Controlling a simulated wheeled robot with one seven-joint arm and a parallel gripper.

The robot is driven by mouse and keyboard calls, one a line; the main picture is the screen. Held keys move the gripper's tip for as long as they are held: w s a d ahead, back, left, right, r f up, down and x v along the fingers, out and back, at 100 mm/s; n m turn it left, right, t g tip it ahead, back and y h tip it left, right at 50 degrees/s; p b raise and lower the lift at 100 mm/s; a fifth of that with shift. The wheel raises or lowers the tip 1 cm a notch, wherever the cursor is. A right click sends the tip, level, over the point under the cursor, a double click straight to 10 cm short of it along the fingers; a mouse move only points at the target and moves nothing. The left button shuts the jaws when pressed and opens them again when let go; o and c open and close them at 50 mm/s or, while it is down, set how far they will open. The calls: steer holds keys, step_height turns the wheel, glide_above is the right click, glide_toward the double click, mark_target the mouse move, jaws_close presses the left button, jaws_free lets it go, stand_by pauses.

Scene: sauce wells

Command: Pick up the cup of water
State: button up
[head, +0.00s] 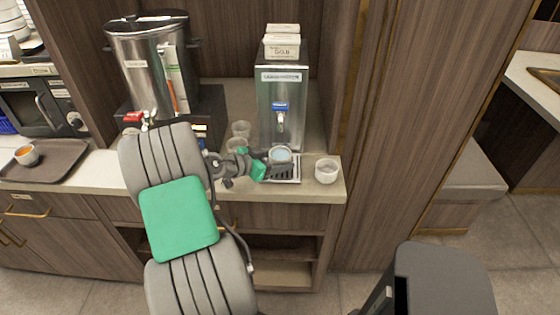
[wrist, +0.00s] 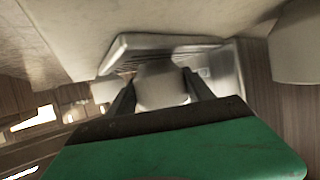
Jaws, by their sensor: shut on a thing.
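The cup of water (head: 280,155) is at the dispenser, above or on its drip tray (head: 291,178), with a bluish surface showing inside its rim. My gripper (head: 277,169) reaches it from the left and is shut on it. In the wrist view the pale cup (wrist: 162,85) sits between the two dark fingers of my gripper (wrist: 160,90), with the drip tray (wrist: 125,45) right beside it. I cannot tell whether the cup's base touches the tray.
The steel water dispenser (head: 283,105) stands behind the cup. Clear cups (head: 240,129) stand to its left and a white bowl-like cup (head: 327,170) to its right, near the counter's edge. A large steel urn (head: 140,70) is at the back left. A brown tray (head: 62,166) holds an orange-filled cup (head: 27,155).

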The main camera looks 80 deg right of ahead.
steer(key=c, duration=0.5)
steer(key=shift+r, duration=0.1)
